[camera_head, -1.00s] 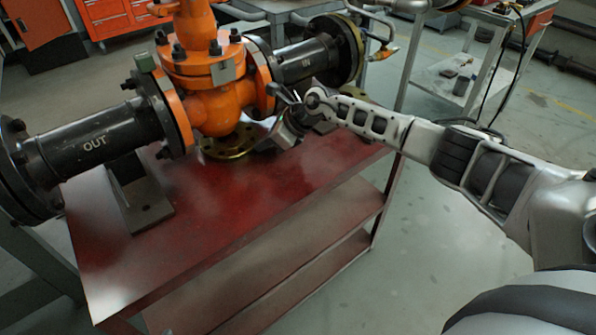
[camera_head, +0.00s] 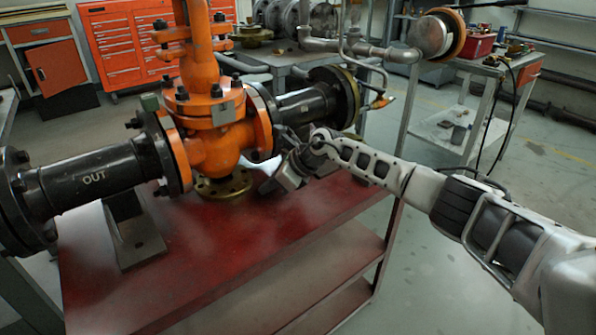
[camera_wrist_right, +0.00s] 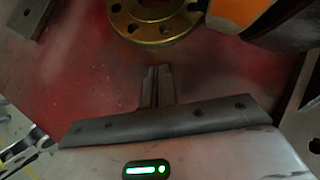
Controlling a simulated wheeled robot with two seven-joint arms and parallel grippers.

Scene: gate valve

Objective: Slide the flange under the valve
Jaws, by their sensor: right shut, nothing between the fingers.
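The orange valve (camera_head: 215,145) sits between two black pipes above the red table. The brass flange (camera_head: 222,188) lies flat on the tabletop, below the valve body and partly overlapped by it in the head view. Its holed ring also shows at the top of the right wrist view (camera_wrist_right: 152,28), cut by the frame edge. My right gripper (camera_head: 268,186) is low over the table, just right of the flange. In the right wrist view its fingers (camera_wrist_right: 157,82) are together and empty, pointing at the flange with a small gap in the picture. My left gripper is out of view.
The black OUT pipe (camera_head: 95,178) runs left above a dark support (camera_head: 132,235). The black IN pipe (camera_head: 305,103) runs back right behind my gripper. The red tabletop (camera_head: 215,250) is clear in front of the flange. A grey cart (camera_head: 465,130) stands at the right.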

